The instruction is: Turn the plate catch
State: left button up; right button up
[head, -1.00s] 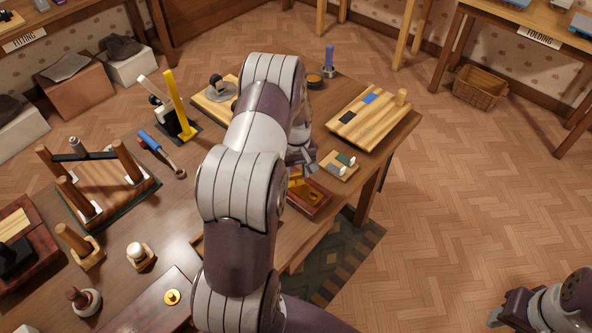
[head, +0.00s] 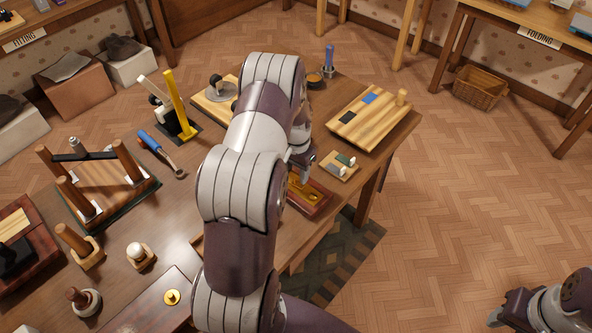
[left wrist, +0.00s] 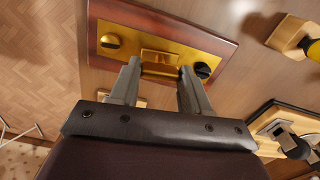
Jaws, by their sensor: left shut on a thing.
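The plate catch is a brass plate (left wrist: 185,48) on a red-brown wooden base (left wrist: 222,50), seen close in the left wrist view. It has a slotted round knob at each end and a raised brass piece (left wrist: 160,57) in the middle. In the head view the base (head: 318,207) lies near the table's right edge, partly behind my left arm. My left gripper (left wrist: 158,72) has its fingers on either side of the middle brass piece and is shut on it; the exact contact is hard to see. My right gripper (head: 500,314) is at the lower right, away from the table.
A small board with two pegs (head: 338,165) and a larger striped board (head: 375,115) stand beyond the catch. A yellow lever fixture (head: 180,108) and a blue-handled tool (head: 160,150) are left of my arm. Open floor lies to the right.

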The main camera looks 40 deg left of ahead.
aim_at(296, 173)
pick_arm(q)
jog(key=shift+m, duration=0.6)
jog(key=o, duration=1.1)
jog(key=shift+c, duration=0.2)
jog(key=shift+r, duration=0.1)
notch_tip(296, 173, up, 13)
jog(key=b, duration=0.1)
jog(key=shift+f+b, duration=0.2)
jog(key=shift+b, duration=0.15)
